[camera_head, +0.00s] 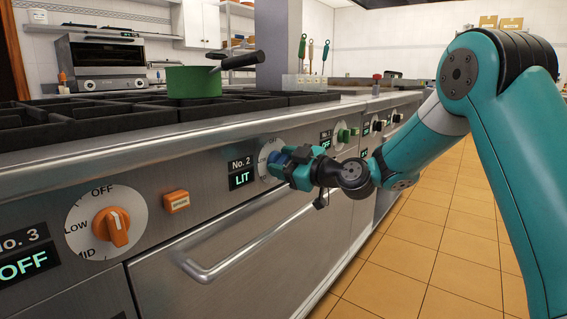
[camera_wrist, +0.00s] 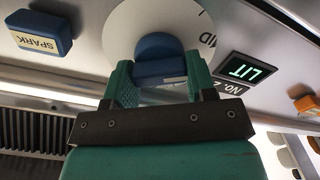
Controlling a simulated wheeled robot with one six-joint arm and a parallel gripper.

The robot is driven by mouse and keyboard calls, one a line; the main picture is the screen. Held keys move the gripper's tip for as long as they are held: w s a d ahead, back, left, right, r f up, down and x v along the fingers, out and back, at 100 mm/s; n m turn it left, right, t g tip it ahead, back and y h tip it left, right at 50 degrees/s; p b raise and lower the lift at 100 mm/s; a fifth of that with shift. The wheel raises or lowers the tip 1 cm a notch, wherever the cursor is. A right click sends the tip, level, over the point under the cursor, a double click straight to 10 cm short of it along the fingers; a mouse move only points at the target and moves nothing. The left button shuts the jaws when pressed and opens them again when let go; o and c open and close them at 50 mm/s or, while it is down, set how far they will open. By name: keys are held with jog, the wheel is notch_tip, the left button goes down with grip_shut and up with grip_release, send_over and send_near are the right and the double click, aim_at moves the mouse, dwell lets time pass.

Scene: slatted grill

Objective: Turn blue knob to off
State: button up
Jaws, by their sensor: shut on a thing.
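The blue knob (camera_wrist: 158,48) sits on a white round dial (camera_wrist: 165,14) on the stove front. My gripper (camera_wrist: 160,78) has its two teal fingers on either side of the knob and is shut on it. In the head view my gripper (camera_head: 288,165) reaches the panel from the right, and the knob (camera_head: 276,163) is mostly covered by it. The No. 2 display (camera_head: 242,179) beside the dial reads LIT. Most of the dial's marks are hidden, so I cannot tell the knob's setting.
A blue SPARK button (camera_wrist: 42,33) is close beside the dial. An orange knob (camera_head: 118,227) and orange button (camera_head: 176,201) are to the left, a green knob (camera_head: 344,135) to the right. An oven handle (camera_head: 245,245) protrudes below. A green pot (camera_head: 194,83) stands on the grates.

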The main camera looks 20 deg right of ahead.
jog(key=shift+m, duration=0.3)
jog(key=m, duration=0.2)
jog(key=shift+m, duration=0.3)
jog(key=m, duration=0.3)
jog(key=shift+d+m, duration=0.1)
jog(key=shift+m, duration=0.3)
jog(key=m+p, duration=0.1)
jog(key=m, duration=0.2)
jog(key=shift+w+m, duration=0.1)
jog(key=shift+m, duration=0.2)
jog(key=m+p, duration=0.2)
jog(key=m, duration=0.1)
jog(key=shift+d+m, duration=0.1)
jog(key=shift+m, duration=0.2)
jog(key=m+p, duration=0.4)
jog(key=m, duration=0.1)
jog(key=shift+f+m+p, duration=0.2)
jog(key=shift+m+p, duration=1.3)
jog(key=shift+m, duration=0.9)
